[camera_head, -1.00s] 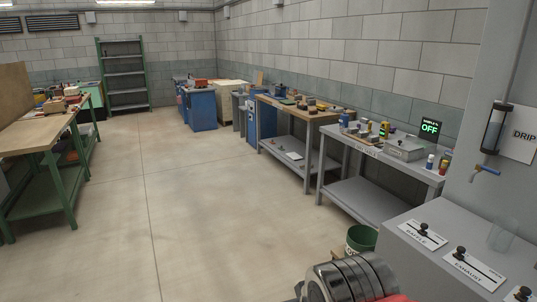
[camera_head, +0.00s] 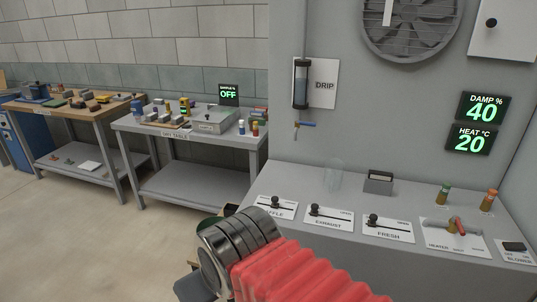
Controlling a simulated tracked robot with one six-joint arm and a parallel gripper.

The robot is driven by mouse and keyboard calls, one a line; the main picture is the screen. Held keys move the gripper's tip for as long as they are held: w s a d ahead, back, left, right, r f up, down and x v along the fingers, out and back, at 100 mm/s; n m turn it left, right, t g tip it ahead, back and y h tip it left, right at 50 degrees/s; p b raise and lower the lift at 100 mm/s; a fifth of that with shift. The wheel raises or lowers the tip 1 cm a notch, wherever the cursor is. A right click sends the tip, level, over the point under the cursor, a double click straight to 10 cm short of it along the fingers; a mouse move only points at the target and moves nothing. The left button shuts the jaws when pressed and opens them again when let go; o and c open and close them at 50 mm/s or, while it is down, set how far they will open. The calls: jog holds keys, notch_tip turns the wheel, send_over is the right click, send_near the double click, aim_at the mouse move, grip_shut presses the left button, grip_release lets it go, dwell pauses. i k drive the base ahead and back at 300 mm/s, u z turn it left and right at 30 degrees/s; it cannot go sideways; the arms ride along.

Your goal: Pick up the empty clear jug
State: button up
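The clear jug (camera_head: 334,175) stands on the grey control bench, near its back left, below the drip tube. It is see-through and faint against the grey wall, and no contents show in it. My arm, with metal rings and red bellows, crosses the bottom of the view in front of the bench. The fingers of my gripper do not show. Nothing of my arm touches the jug.
The grey bench (camera_head: 300,184) carries the baffle, exhaust and fresh sliders, a small dark holder (camera_head: 378,182) right of the jug, and two small capped bottles. A blue-handled tap (camera_head: 304,125) hangs above, left of the jug. Open floor lies left.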

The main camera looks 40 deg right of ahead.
aim_at(333, 178)
jog(key=z, duration=0.5)
jog(key=i, duration=1)
jog(key=z, duration=0.45)
